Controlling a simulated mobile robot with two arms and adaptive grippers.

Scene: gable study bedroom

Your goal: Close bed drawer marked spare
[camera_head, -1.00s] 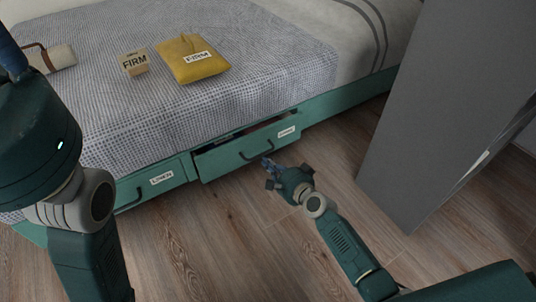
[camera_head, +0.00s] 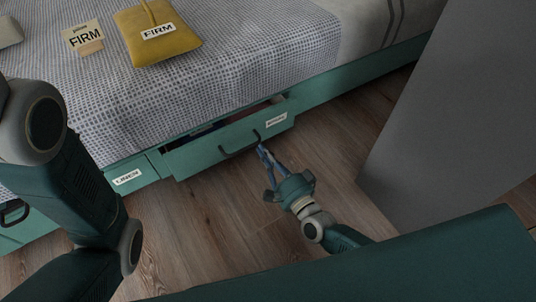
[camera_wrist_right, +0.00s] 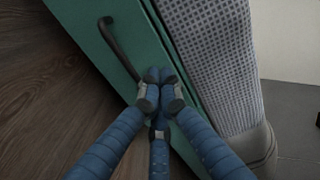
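The teal bed drawer (camera_head: 205,152) stands partly pulled out under the bed in the head view, with a dark gap behind its front. Its white label (camera_head: 276,121) is too small to read. Its dark bar handle (camera_head: 240,148) also shows in the right wrist view (camera_wrist_right: 121,50). My right gripper (camera_head: 262,150) is just in front of the drawer, by the handle's right end. In the wrist view its blue fingers (camera_wrist_right: 160,76) are together, empty, at the drawer front; contact is unclear. My left gripper is out of view; only my left arm shows.
A drawer labelled LINEN (camera_head: 127,177) is to the left. A yellow pouch (camera_head: 155,33) and a small card box (camera_head: 84,38), both marked FIRM, lie on the bed (camera_head: 230,75). A grey panel (camera_head: 440,120) stands at right. The wood floor (camera_head: 210,220) before the drawer is clear.

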